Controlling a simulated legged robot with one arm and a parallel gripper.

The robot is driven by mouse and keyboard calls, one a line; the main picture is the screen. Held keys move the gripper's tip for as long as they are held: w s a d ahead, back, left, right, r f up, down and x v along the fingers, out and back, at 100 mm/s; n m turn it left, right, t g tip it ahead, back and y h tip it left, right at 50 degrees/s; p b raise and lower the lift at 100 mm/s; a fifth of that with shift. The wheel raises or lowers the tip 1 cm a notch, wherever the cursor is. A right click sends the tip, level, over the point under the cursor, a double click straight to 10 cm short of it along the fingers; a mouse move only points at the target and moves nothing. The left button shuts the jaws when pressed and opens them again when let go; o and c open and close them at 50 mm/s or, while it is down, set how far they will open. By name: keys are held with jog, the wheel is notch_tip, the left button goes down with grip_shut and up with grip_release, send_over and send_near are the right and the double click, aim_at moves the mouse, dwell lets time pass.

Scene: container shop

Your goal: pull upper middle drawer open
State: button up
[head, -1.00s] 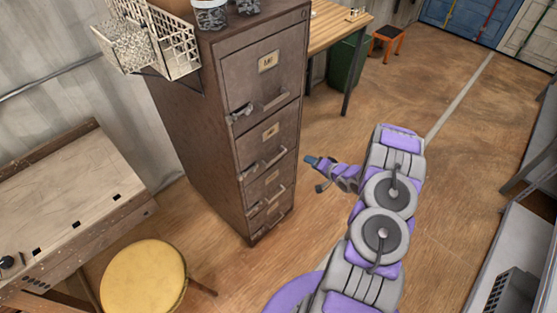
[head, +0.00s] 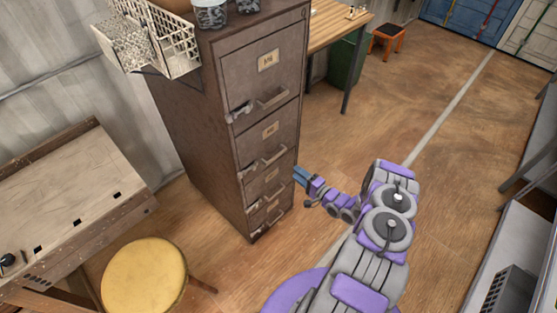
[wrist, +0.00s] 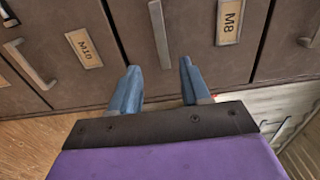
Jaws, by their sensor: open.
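A tall brown filing cabinet (head: 192,130) has stacked drawers, each with a label and a bar handle. The upper middle drawer (head: 288,128) is second from the top and looks shut. In the wrist view the drawer labelled M8 (wrist: 197,50) has its bar handle (wrist: 159,35) ahead of my fingers, in line with the gap between them. My gripper (head: 298,174) is open and empty, with its blue fingers (wrist: 158,80) apart and short of the handle. A drawer labelled M10 (wrist: 65,75) is beside it at the left of the wrist view.
A wire basket (head: 150,45) hangs at the cabinet's upper left. A yellow stool (head: 143,275) and a workbench (head: 60,205) stand at the left. A wooden table (head: 335,25) is behind the cabinet.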

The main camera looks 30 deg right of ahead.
aim_at(277, 157)
jog(key=b+x, duration=0.1)
jog(key=x, duration=1)
jog(key=shift+w, duration=0.45)
jog(key=shift+d, duration=0.1)
jog(key=shift+c, duration=0.3)
jog(key=c, duration=0.4)
jog(key=shift+f, duration=0.1)
grip_shut()
